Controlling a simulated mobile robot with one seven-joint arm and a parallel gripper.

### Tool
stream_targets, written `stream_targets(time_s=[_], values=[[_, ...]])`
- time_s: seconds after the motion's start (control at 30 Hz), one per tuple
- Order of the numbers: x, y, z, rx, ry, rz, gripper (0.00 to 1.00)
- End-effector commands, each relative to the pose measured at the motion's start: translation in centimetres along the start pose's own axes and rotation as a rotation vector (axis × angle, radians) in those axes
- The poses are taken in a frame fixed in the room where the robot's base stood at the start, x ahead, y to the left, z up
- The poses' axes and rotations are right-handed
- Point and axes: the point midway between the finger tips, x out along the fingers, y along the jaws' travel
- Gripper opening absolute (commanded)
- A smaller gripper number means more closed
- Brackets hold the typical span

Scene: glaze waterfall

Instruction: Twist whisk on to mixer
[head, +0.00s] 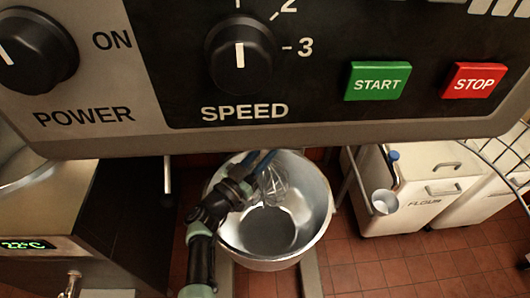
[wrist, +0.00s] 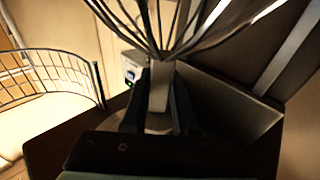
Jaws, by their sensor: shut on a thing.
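The mixer's control panel (head: 330,108) fills the top of the head view and hides the upper part of the machine. The steel mixing bowl (head: 240,238) is below it. The wire whisk (head: 273,187) is over the bowl opening. My gripper (head: 262,162) is shut on the whisk and reaches in from the lower left, under the panel. In the wrist view the whisk's shank (wrist: 160,88) is between my dark fingers, and its wires fan out toward the top edge. The mixer's drive shaft does not show clearly, so I cannot tell whether the whisk touches it.
A white flour bin (head: 420,205) with a scoop (head: 384,201) stands right of the bowl. A dark unit with a temperature display (head: 25,245) is at left. A wire guard (wrist: 50,78) shows in the wrist view. Red tiled floor (head: 370,270) is open at lower right.

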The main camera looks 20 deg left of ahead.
Motion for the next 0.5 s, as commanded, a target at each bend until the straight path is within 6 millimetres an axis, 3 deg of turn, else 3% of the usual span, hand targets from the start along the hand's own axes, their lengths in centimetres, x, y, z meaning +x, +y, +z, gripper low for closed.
stream_targets(time_s=[0.03,0.47,0.5], values=[[0.5,1.59,0.52,-0.002,-0.002,0.058,0.0],[0.45,1.82,0.37,-0.011,-0.003,0.102,0.0],[0.46,1.83,0.37,-0.011,-0.003,0.102,0.33]])
